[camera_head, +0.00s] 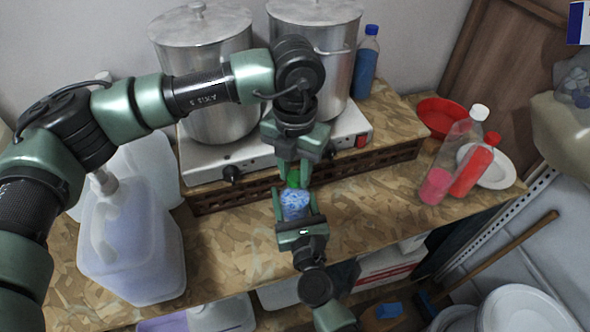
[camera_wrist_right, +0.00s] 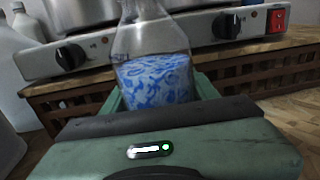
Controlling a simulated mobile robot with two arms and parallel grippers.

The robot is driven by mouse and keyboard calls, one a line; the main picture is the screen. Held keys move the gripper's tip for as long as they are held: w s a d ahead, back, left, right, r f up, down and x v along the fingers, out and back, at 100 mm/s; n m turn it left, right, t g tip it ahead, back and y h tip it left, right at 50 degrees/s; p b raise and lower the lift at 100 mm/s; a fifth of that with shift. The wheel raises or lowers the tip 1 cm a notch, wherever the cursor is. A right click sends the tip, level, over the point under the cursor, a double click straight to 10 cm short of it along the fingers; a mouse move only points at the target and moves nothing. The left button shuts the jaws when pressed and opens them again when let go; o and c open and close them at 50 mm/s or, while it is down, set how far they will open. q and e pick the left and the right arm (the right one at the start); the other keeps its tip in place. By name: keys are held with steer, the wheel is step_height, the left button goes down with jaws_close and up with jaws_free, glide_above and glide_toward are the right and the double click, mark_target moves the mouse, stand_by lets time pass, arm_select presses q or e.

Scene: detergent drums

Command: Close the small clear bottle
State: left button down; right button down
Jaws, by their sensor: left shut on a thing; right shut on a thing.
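The small clear bottle (camera_head: 295,205) with blue-and-white contents stands upright above the front of the wooden board. My right gripper (camera_head: 295,212) comes in from below and is shut on its body; the bottle (camera_wrist_right: 155,78) also shows between the fingers in the right wrist view, its top cut off by the frame. My left gripper (camera_head: 293,172) comes down from above and is shut on a bright green cap (camera_head: 293,179) directly over the bottle's mouth. The neck is hidden, so I cannot tell whether the cap touches it.
Two metal pots (camera_head: 210,85) stand on a white hotplate (camera_head: 235,168) just behind. A large jug (camera_head: 135,245) with pale violet liquid stands at left. A pink-filled bottle (camera_head: 437,183) and a red bottle (camera_head: 473,168) stand at right. The board (camera_head: 375,205) between is clear.

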arm_select(q)
steer(key=m, duration=1.1)
steer(key=shift+m, duration=0.4)
steer(key=m, duration=0.3)
steer(key=c, duration=1)
jaws_free()
step_height(320, 180, up, 12)
